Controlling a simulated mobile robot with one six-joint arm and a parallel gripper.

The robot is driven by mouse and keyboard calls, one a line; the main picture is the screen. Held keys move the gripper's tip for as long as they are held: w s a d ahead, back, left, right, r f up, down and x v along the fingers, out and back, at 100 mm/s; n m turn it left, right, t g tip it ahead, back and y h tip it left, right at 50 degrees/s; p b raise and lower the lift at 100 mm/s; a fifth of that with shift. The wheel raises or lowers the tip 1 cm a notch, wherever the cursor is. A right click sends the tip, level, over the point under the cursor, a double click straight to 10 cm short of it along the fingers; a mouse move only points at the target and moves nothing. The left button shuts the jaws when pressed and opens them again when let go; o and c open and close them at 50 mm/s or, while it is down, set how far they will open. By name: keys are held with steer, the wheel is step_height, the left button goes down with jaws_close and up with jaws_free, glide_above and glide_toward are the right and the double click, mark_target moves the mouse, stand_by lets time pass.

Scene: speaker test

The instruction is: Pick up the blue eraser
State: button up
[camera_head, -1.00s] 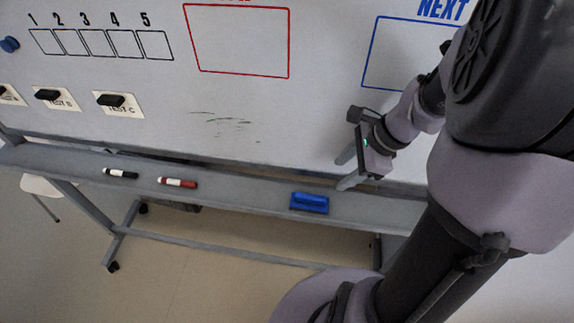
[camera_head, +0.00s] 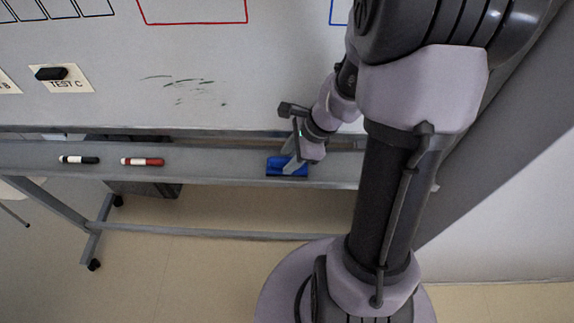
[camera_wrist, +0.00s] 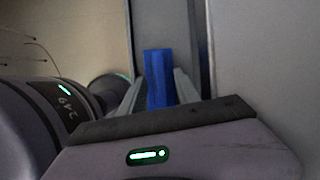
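The blue eraser (camera_head: 274,168) lies on the grey tray ledge (camera_head: 220,170) below the whiteboard. My gripper (camera_head: 292,162) reaches down to it from the upper right, and its fingers cover part of the eraser in the head view. In the wrist view the eraser (camera_wrist: 159,75) shows between the two spread fingers of my gripper (camera_wrist: 159,92), one on each side. The fingers look open; whether either touches the eraser is hard to tell. The lower part of the eraser is hidden behind the gripper body in the wrist view.
A black marker (camera_head: 79,160) and a red marker (camera_head: 142,162) lie on the ledge to the left. The whiteboard (camera_head: 250,80) rises behind the ledge, with dark smudges and a black item (camera_head: 51,73) on a "TEST C" label. The ledge between red marker and eraser is clear.

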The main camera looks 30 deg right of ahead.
mark_target(283, 158)
jaws_close()
steer(key=shift+r, duration=0.25)
step_height(283, 158, up, 4)
steer(key=shift+s+d+f+p, duration=0.15)
steer(key=shift+f+p, duration=0.1)
steer(key=shift+p, duration=0.9)
steer(key=s+d, duration=0.3)
steer(key=s, duration=0.4)
steer(key=s+d+r+p, duration=0.1)
steer(key=s+d, duration=0.2)
steer(key=s, duration=0.4)
steer(key=shift+d, duration=0.3)
steer(key=c, duration=0.5)
jaws_free()
jaws_close()
steer(key=shift+s, duration=0.1)
